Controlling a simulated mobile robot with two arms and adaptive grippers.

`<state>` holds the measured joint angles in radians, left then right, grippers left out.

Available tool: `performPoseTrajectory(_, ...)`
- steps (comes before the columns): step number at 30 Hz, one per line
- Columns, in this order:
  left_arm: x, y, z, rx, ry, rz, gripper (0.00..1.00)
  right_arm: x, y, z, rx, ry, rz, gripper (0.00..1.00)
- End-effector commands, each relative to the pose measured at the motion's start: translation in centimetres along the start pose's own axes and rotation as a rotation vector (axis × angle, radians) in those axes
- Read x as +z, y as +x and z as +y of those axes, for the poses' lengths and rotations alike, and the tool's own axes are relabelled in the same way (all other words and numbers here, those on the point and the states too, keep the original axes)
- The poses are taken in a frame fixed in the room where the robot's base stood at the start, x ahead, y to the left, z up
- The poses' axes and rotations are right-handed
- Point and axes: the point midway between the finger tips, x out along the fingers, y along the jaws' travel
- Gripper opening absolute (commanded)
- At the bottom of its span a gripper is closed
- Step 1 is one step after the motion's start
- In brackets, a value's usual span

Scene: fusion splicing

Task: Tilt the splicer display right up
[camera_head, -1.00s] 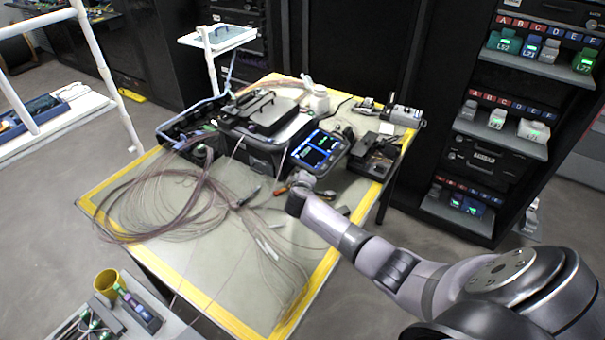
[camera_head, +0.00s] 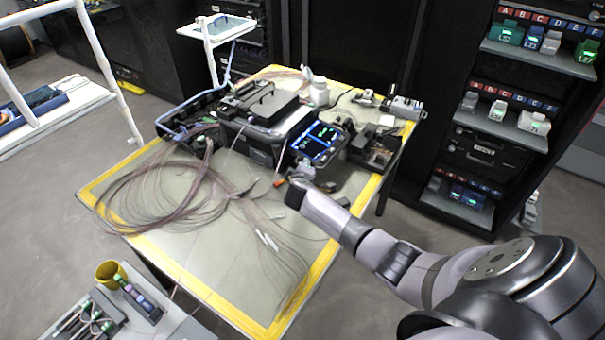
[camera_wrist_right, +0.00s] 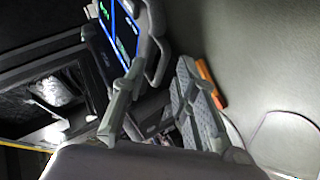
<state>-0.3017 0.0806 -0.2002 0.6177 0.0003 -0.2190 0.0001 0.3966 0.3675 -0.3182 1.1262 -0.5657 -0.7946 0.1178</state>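The splicer (camera_head: 258,140) is a dark box near the back of the yellow-edged table. Its display (camera_head: 318,142) is a lit blue and green screen on the splicer's right front side, leaning back at a slant. My right gripper (camera_head: 299,176) is low in front of the display's lower edge. In the right wrist view, the display (camera_wrist_right: 122,30) and its grey frame lie just beyond the spread fingers of my right gripper (camera_wrist_right: 160,92). The frame reaches close to the left finger; I cannot tell whether they touch. My left gripper is not in view.
A dark device (camera_head: 372,150) stands right of the display and a white bottle (camera_head: 319,93) behind it. Loose fibre cables (camera_head: 165,195) cover the table's left side. An orange-handled item (camera_wrist_right: 208,82) lies beside the right finger.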

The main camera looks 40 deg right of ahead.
Motion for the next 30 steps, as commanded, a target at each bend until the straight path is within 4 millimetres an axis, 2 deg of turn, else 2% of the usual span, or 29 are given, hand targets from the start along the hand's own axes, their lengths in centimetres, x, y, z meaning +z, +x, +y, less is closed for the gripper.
performPoseTrajectory(5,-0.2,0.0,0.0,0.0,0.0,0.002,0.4,0.0,-1.9,-0.1,-0.001,0.001,0.003,0.27)
performPoseTrajectory(21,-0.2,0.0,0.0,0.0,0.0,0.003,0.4,0.0,-10.1,-0.1,-0.002,0.001,0.002,0.27)
performPoseTrajectory(30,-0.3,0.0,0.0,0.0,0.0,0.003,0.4,0.0,-11.5,0.1,0.0,0.0,0.0,0.27)
